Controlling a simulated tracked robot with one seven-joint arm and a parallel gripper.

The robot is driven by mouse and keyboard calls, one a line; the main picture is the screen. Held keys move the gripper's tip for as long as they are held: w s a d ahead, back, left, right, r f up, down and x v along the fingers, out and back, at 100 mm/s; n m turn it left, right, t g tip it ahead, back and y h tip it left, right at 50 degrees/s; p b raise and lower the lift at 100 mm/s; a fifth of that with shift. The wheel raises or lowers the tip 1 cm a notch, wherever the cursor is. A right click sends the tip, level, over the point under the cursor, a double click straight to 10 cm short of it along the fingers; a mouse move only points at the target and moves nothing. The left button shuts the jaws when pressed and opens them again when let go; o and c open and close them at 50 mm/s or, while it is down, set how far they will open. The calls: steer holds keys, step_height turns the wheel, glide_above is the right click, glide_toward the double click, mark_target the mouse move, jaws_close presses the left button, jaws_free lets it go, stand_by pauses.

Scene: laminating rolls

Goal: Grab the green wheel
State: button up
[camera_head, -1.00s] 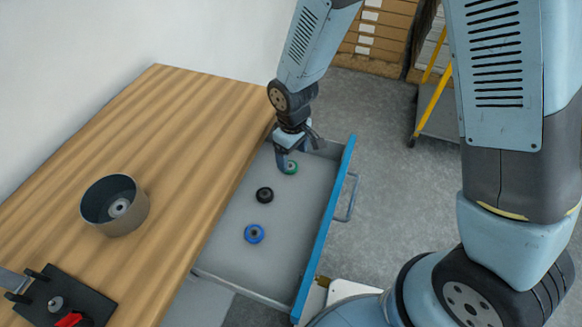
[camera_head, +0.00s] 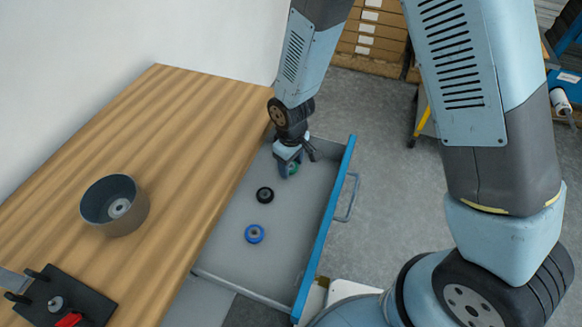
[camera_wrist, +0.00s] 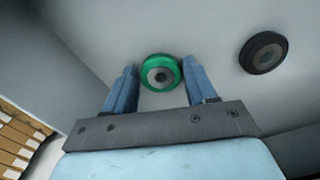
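The green wheel (camera_wrist: 160,72) lies flat on the floor of the open drawer (camera_head: 228,235). In the wrist view it sits between the two blue fingers of my gripper (camera_wrist: 158,80), near their tips, with a small gap on each side. My gripper is open. In the head view my gripper (camera_head: 288,170) is down in the far end of the drawer, and the green wheel (camera_head: 293,168) shows only partly beside the fingers.
A black wheel (camera_head: 265,195) and a blue wheel (camera_head: 254,234) lie nearer in the drawer. The black one also shows in the wrist view (camera_wrist: 263,52). Drawer walls stand close around my gripper. A round container (camera_head: 100,212) and a black fixture (camera_head: 62,300) are on the wooden table (camera_head: 165,130).

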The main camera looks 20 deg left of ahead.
steer(key=c, duration=0.6)
steer(key=shift+c, duration=0.2)
steer(key=shift+r, duration=0.1)
